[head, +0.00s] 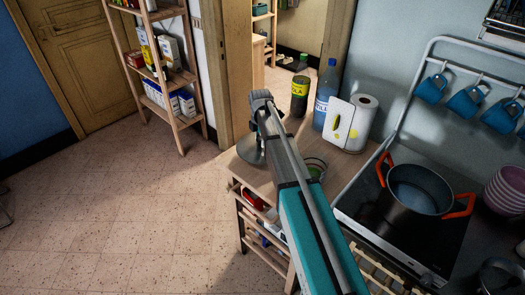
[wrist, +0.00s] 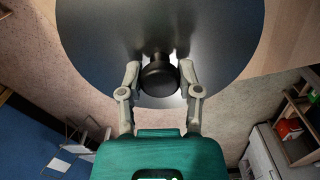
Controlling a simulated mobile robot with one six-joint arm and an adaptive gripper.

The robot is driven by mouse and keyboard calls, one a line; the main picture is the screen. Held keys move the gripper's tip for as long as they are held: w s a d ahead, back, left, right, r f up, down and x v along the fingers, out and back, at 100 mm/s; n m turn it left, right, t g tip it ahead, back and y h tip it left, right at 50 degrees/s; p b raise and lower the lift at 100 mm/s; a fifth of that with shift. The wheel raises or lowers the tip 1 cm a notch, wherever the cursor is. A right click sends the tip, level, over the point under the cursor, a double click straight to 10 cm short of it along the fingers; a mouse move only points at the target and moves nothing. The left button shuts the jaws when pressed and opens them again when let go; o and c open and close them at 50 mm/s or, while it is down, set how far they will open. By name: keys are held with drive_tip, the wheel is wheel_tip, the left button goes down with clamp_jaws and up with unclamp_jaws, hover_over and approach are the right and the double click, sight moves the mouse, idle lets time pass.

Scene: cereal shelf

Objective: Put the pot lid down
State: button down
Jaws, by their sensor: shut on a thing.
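The pot lid (wrist: 215,40) fills the top of the wrist view as a dark grey disc with a round black knob (wrist: 158,77). My gripper (wrist: 160,78) has its two fingers shut on that knob. In the head view the lid (head: 250,150) shows as a grey shape at the left edge of the wooden side table, partly hidden by my gripper (head: 263,108). I cannot tell whether the lid touches the table. The black pot (head: 415,192) with orange handles stands uncovered on the stove at the right.
A bowl (head: 315,167) sits partly behind my arm. The wooden table top (head: 345,165) has little bare room. Blue mugs (head: 467,102) hang at right.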

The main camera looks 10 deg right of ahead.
sight(260, 146)
drive_tip(key=shift+w+f, duration=0.4)
drive_tip(key=shift+f, duration=0.05)
drive_tip(key=shift+w+f+b, duration=0.4)
drive_tip(key=shift+f+b, duration=0.4)
drive_tip(key=shift+b, duration=0.2)
drive_tip(key=shift+f+b, duration=1.2)
drive_tip(key=shift+f, duration=0.1)
drive_tip(key=shift+c, duration=1.4)
unclamp_jaws()
wheel_tip(260, 146, up, 12)
drive_tip(key=p, duration=1.2)
